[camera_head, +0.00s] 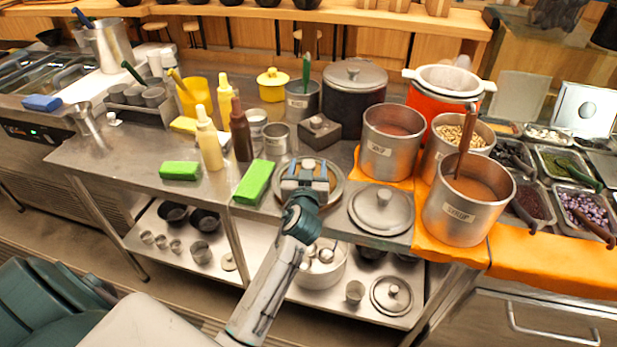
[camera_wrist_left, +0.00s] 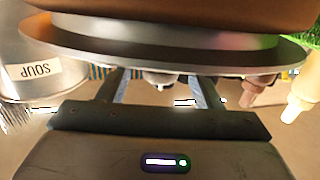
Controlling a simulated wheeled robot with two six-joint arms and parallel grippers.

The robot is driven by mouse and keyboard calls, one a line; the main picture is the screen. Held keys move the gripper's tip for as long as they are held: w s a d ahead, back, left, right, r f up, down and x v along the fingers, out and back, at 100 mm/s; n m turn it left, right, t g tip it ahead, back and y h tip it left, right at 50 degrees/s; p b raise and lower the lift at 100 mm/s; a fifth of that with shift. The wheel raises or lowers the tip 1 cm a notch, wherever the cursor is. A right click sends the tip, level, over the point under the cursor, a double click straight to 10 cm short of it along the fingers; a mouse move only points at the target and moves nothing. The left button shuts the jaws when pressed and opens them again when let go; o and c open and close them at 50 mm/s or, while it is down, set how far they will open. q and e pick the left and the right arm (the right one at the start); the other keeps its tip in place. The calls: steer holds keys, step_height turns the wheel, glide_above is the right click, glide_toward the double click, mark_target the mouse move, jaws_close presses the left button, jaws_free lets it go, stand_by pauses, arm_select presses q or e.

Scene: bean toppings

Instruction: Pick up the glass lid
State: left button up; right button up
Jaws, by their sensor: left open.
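A round lid-like disc with a silvery rim (camera_head: 337,190) and a brownish middle lies on the steel counter; I take it for the glass lid. My left gripper (camera_head: 308,170) is over it, open, and hides much of its middle. In the left wrist view, which is upside down, a wide thin metal-edged disc (camera_wrist_left: 60,42) spans the top, close to the fingers. The left gripper's two fingers (camera_wrist_left: 160,92) stand apart, with a small pale shape between them; I cannot tell whether they touch anything. My right gripper is not in view.
A metal lid with a knob (camera_head: 381,212) lies right of the disc, near the front edge. Soup (camera_head: 390,145) and syrup (camera_head: 465,212) pots stand farther right. A green block (camera_head: 254,182) and sauce bottles (camera_head: 209,140) stand left. A dark box (camera_head: 319,133) stands behind.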

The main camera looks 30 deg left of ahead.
arm_select(q)
jaws_close()
